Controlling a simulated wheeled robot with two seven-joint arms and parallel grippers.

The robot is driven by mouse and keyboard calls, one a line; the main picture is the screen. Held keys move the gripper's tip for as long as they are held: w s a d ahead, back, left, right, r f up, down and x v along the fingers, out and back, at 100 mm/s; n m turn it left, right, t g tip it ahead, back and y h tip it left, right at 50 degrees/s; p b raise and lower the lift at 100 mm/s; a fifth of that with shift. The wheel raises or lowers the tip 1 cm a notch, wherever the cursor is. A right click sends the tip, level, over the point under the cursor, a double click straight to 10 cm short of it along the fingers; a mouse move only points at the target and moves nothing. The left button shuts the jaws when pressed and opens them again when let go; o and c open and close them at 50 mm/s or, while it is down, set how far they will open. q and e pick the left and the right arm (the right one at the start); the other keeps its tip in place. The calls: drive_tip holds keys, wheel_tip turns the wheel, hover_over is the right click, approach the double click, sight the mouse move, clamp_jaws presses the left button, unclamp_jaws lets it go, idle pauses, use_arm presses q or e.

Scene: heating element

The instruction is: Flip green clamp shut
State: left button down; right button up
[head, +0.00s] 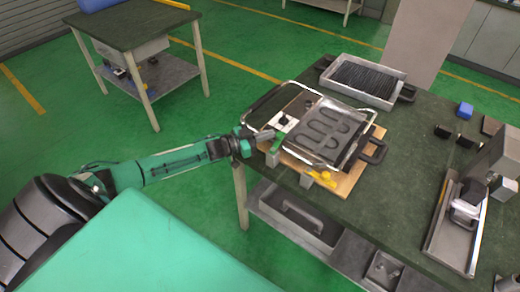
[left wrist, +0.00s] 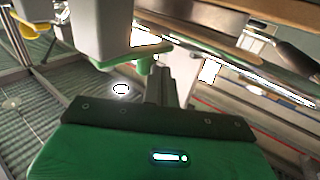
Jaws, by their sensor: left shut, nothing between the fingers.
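The green clamp (head: 277,143) sits at the near left edge of the wooden board (head: 347,184), beside a small grey block. My left gripper (head: 264,136) reaches in from the left and is shut and empty, its tips right at the green clamp. In the left wrist view, the green clamp's arm (left wrist: 138,54) extends sideways from a light block, close to the shut fingers (left wrist: 166,86); I cannot tell whether they touch. The heating element (head: 324,128) lies in a metal frame on the board. My right gripper is not in view.
A yellow clamp (head: 322,176) sits at the board's front edge. A tray of dark rods (head: 367,79) stands behind. A metal tray with a device (head: 456,226) and small blue and black blocks (head: 465,110) are on the right. The dark table top between them is clear.

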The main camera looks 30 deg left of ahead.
use_arm(q)
drive_tip(key=shift+w+d, duration=0.45)
drive_tip(key=shift+w, duration=0.05)
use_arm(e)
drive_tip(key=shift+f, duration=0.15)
use_arm(q)
drive_tip(key=shift+w+d, duration=0.1)
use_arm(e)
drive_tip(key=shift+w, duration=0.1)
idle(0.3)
